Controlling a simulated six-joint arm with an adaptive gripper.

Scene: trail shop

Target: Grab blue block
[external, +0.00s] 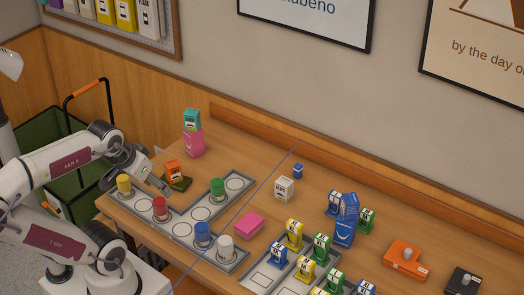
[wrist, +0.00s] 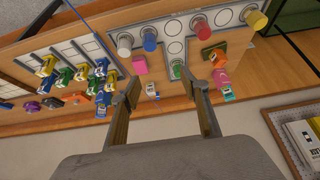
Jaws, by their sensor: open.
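A small blue block-like item (external: 298,171) stands alone near the back ledge in the external view. A blue cylinder (external: 202,233) stands in a grey tray (external: 182,228) between a red and a white cylinder; it also shows in the wrist view (wrist: 150,38). I cannot tell which of these the task calls the blue block. My gripper (external: 160,185) is over the left part of the table, close to the yellow and red cylinders. In the wrist view my gripper (wrist: 163,91) has its fingers wide apart with nothing held between them.
An orange box (external: 174,171) on a dark mat and a pink item with a teal box (external: 192,121) stand behind the tray. A pink block (external: 249,224) and white box (external: 284,188) are mid-table. Several coloured packets and a tall blue bag (external: 346,220) crowd the right.

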